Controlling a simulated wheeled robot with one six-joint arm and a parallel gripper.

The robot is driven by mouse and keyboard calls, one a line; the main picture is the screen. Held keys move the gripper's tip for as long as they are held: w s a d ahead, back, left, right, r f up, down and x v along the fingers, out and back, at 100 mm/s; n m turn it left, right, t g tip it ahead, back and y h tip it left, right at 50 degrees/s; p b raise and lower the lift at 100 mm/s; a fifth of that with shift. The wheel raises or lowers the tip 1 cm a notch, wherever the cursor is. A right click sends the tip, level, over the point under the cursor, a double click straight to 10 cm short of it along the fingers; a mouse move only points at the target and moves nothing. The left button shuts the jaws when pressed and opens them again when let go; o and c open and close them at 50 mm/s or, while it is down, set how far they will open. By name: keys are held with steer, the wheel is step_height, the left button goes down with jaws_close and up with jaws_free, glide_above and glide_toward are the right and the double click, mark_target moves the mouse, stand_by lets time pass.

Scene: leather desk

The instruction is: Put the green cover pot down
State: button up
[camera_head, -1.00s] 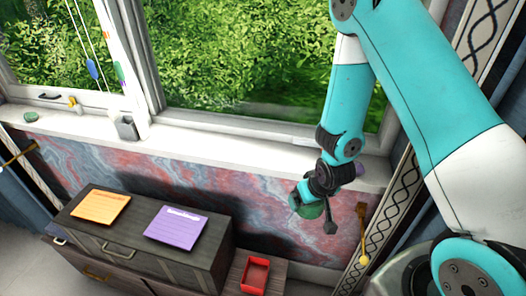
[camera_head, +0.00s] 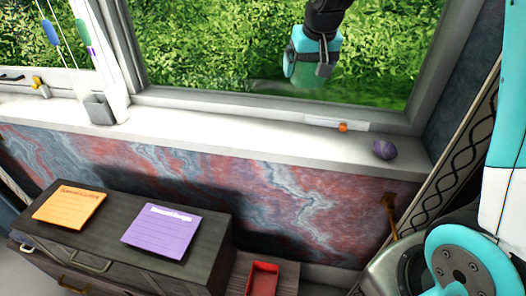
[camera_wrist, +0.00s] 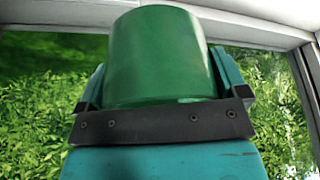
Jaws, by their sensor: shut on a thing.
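The green cover pot (camera_wrist: 160,55) fills the upper middle of the wrist view, held between the two teal fingers of my gripper (camera_wrist: 163,90). In the head view my gripper (camera_head: 311,66) hangs in front of the window glass, above the windowsill (camera_head: 220,132). The pot is hard to make out there against the green foliage and is partly hidden by the fingers. The gripper is shut on the pot, and the pot is clear of the sill.
On the sill's right part lie a purple rounded thing (camera_head: 384,150) and a small orange thing (camera_head: 343,127). A grey holder (camera_head: 99,108) stands at the left. Below, a dark cabinet (camera_head: 110,236) bears orange and purple sheets beside a red tray (camera_head: 263,279). The sill's middle is clear.

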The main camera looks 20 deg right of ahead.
steer(key=shift+s+f, duration=0.1)
step_height(320, 180, down, 19)
steer(key=shift+d+f+p, duration=0.1)
steer(key=shift+p, duration=0.65)
steer(key=o, duration=0.7)
